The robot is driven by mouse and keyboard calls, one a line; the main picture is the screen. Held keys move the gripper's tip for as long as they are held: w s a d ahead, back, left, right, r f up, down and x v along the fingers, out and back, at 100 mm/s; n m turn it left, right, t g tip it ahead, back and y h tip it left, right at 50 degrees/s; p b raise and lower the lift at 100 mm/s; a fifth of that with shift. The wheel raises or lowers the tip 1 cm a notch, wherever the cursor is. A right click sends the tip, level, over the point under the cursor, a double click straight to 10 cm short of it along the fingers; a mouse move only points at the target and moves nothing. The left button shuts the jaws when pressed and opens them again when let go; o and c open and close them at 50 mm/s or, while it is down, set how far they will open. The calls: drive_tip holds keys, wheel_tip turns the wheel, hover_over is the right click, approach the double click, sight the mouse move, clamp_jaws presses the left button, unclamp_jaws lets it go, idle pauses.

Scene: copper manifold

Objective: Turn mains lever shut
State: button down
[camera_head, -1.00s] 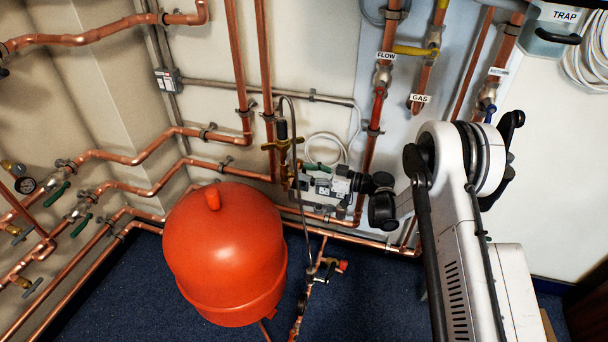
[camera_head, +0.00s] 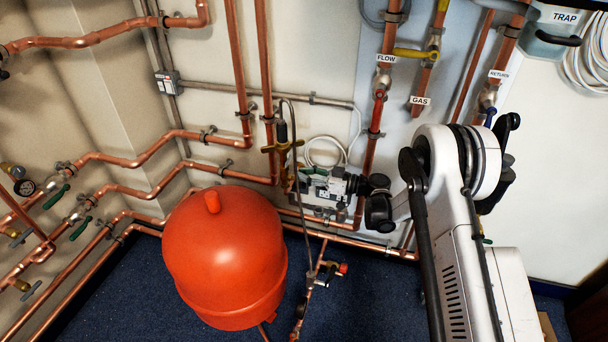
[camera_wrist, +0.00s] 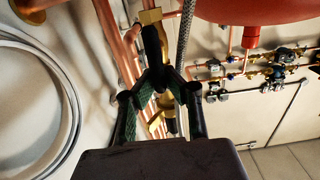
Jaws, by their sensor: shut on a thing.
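My gripper (camera_wrist: 160,82) has its two dark, green-padded fingers closed together at the tips in the wrist view. They meet at a dark lever (camera_wrist: 153,45), which runs up to a brass fitting (camera_wrist: 150,15). The fingers hide the lever's lower end, and its exact angle is hard to tell. More brass (camera_wrist: 157,122) shows between and behind the fingers. In the head view, the brass valve group (camera_head: 283,147) is on the pipework right of the red tank, with my gripper (camera_head: 297,172) against it. The grip itself is too small to see there.
A large red tank (camera_head: 225,255) stands close left of my gripper. A braided hose (camera_head: 302,200) hangs beside the valve. Copper pipes (camera_head: 265,60) run along the wall, with FLOW (camera_head: 386,58) and GAS (camera_head: 420,100) labels.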

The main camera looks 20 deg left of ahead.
drive_tip(key=shift+w+m, duration=0.1)
drive_tip(key=shift+m, duration=0.2)
drive_tip(key=shift+w+f+m, duration=0.4)
drive_tip(key=shift+f+m, duration=0.1)
drive_tip(key=shift+m, duration=2.45)
drive_tip(key=shift+w+f+m, duration=0.4)
drive_tip(key=shift+f+m, duration=0.05)
drive_tip(key=shift+m, duration=2.45)
drive_tip(key=shift+w+f+m, duration=0.4)
drive_tip(key=shift+f+m, duration=0.1)
drive_tip(key=shift+m, duration=2.45)
drive_tip(key=c, duration=1.8)
unclamp_jaws()
drive_tip(key=shift+o, duration=0.2)
drive_tip(key=shift+d, duration=0.1)
